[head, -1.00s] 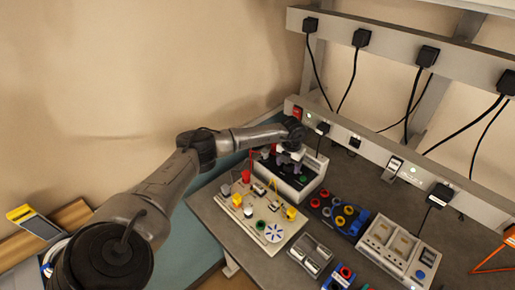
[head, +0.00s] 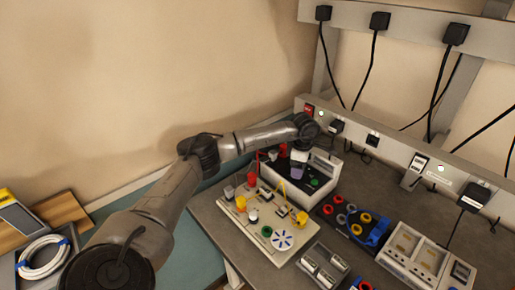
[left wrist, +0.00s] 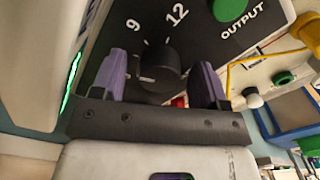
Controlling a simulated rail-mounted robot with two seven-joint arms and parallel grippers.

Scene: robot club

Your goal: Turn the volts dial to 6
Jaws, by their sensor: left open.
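The power supply (head: 325,195) is a white box with a dark front panel at the back of the bench. In the left wrist view its black volts dial (left wrist: 160,66) sits on the dark panel (left wrist: 200,45), with the white numbers 9 and 12 beside it. A small white mark shows at the dial's left side, but I cannot tell for sure what it points at. My left gripper (left wrist: 161,64) is open, with one purple finger on each side of the dial and visible gaps. In the head view the left gripper (head: 298,166) hides the dial.
A cream circuit board (head: 232,222) with coloured parts and yellow wires lies in front of the supply. A tray of coloured rings (head: 350,218) and white socket boxes (head: 405,258) stand to the right. The wall rail (head: 390,145) runs behind.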

